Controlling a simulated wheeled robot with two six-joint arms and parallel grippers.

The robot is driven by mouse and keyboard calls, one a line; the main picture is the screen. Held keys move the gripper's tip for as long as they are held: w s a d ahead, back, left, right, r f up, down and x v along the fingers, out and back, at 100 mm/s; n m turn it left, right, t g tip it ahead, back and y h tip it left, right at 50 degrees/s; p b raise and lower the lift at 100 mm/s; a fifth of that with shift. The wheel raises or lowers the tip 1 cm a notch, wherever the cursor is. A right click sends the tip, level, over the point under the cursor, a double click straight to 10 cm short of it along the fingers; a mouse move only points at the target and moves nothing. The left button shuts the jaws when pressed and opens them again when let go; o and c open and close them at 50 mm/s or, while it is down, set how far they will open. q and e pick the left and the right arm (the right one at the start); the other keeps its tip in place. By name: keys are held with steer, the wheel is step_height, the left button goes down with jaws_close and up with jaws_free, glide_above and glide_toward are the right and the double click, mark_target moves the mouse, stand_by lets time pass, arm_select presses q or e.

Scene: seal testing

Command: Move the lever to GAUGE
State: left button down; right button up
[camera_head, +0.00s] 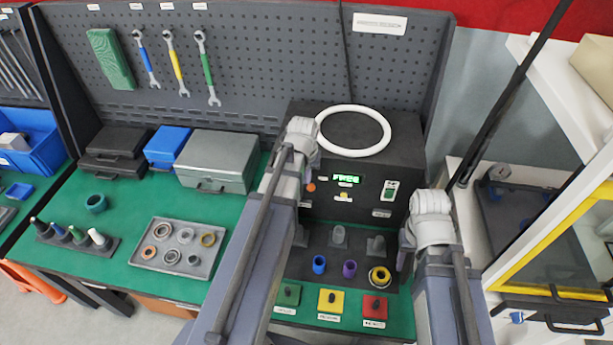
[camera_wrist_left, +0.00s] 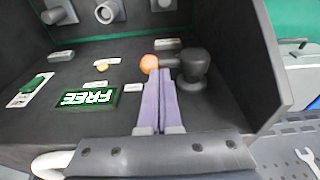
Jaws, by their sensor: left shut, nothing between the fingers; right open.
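The lever has an orange ball knob (camera_head: 310,187) and sits on the front panel of the black test machine (camera_head: 405,160). In the left wrist view the lever's orange knob (camera_wrist_left: 149,64) points left from its dark round pivot (camera_wrist_left: 195,68). The green display (camera_head: 346,177) reads FREE; it also shows upside down in the left wrist view (camera_wrist_left: 88,97). My left gripper (camera_wrist_left: 158,74) is shut and empty, its fingertips right by the lever arm beside the knob; contact is unclear. My right gripper (camera_head: 405,250) is open at the machine's right front, its fingers mostly hidden.
A white ring (camera_head: 353,109) lies on the machine. A tray of seals (camera_head: 150,268) and a grey case (camera_head: 217,186) stand to the left.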

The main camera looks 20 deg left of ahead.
stand_by(0.4)
arm_select(q)
steer(key=shift+d+f+y, duration=0.15)
steer(key=shift+f+y, duration=0.05)
steer(key=shift+y, duration=0.2)
